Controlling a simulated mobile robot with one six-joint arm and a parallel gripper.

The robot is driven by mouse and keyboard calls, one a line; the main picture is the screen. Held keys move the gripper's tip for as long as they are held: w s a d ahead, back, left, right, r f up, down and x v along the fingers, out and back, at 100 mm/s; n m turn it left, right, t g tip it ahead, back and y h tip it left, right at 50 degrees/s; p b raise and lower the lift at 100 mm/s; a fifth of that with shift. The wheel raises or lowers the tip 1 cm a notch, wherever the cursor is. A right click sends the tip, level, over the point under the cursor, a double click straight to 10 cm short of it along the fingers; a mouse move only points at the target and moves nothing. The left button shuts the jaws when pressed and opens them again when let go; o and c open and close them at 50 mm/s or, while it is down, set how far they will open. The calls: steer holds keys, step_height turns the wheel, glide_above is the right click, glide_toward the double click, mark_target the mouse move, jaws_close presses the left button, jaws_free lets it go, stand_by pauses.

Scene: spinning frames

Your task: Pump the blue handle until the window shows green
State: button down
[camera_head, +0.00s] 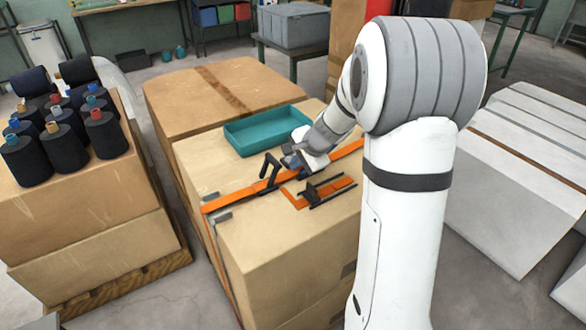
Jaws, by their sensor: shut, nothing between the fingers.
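A cardboard carton (280,260) has an orange strap (235,200) across its top. A dark tool with a curved black lever (268,168) sits on the strap. My gripper (297,168) is shut and empty at the end of my white arm, just right of the lever and low over the carton. A small blue-grey patch shows at the gripper; I cannot tell whether it is the handle or part of the gripper. A second black fitting (318,190) lies on a short orange piece in front. I cannot make out a window or its colour.
A teal tray (265,130) sits on the carton behind the tool. Another carton (225,95) stands behind, and black yarn cones (65,138) stand on boxes at left. White slabs (520,170) are at right. My arm hides the carton's right side.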

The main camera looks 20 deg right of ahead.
steer(key=shift+d+f, duration=0.1)
steer(key=shift+f, duration=0.15)
steer(key=shift+d+f+b, duration=0.1)
steer(key=shift+f+b, duration=0.1)
steer(key=shift+b, duration=0.15)
steer(key=shift+s+d+f+b, duration=0.2)
steer(key=shift+d+f+b, duration=0.1)
steer(key=shift+f+b, duration=0.4)
stand_by(0.9)
steer(key=shift+w+a+r+p, duration=0.1)
steer(key=shift+a+r+p, duration=0.45)
steer(key=shift+r, duration=0.25)
steer(key=shift+a+r+p, duration=0.3)
steer(key=shift+r+p, duration=0.35)
steer(key=shift+r, duration=0.15)
steer(key=shift+s+a+r+p, duration=0.1)
steer(key=shift+a+r+p, duration=0.25)
steer(key=shift+r+p, duration=0.35)
steer(key=shift+s+a+r+p, duration=0.15)
steer(key=shift+a+r+p, duration=0.2)
steer(key=shift+r+p, duration=0.4)
steer(key=shift+s+a+r+p, duration=0.1)
steer(key=shift+a+r+p, duration=0.35)
steer(key=shift+r, duration=0.4)
steer(key=shift+d+r, duration=0.1)
